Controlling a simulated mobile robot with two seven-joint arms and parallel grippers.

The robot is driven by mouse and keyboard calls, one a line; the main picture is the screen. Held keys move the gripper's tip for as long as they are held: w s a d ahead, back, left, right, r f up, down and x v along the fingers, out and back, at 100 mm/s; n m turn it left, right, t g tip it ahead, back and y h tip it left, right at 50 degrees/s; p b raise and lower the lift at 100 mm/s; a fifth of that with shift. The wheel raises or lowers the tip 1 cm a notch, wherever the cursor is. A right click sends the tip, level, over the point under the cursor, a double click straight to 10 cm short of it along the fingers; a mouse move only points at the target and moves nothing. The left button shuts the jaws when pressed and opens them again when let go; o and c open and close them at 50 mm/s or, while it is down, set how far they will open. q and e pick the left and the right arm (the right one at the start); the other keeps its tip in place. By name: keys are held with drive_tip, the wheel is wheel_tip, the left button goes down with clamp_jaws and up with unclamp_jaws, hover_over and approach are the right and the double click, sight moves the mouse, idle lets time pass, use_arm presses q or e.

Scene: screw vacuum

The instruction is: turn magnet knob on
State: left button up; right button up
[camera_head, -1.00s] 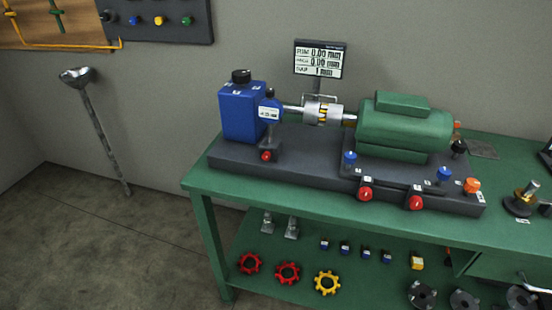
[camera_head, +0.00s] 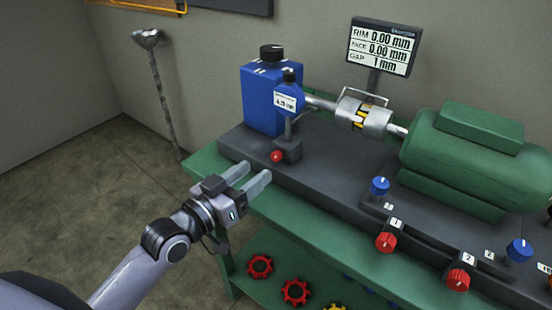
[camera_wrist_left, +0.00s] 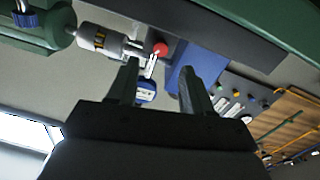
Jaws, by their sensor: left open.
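A red knob (camera_head: 277,156) sits on the small dark base under the blue dial indicator (camera_head: 287,99); I take it for the magnet knob. My left gripper (camera_head: 252,176) is open and empty at the front left edge of the bench, just short of the red knob and apart from it. In the left wrist view the red knob (camera_wrist_left: 160,49) shows beyond the gap between the open fingers (camera_wrist_left: 158,72). Any marking on the knob is too small to read. My right gripper is not in view.
A blue box (camera_head: 264,95) stands behind the indicator, joined by a shaft and coupling (camera_head: 363,113) to the green motor (camera_head: 465,160). A display (camera_head: 383,46) stands behind. Other red knobs (camera_head: 386,242) and blue knobs (camera_head: 380,186) line the motor's base. The floor at left is clear.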

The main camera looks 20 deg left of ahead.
sight(274, 157)
use_arm(q)
drive_tip(key=shift+x, duration=3.1)
clamp_jaws()
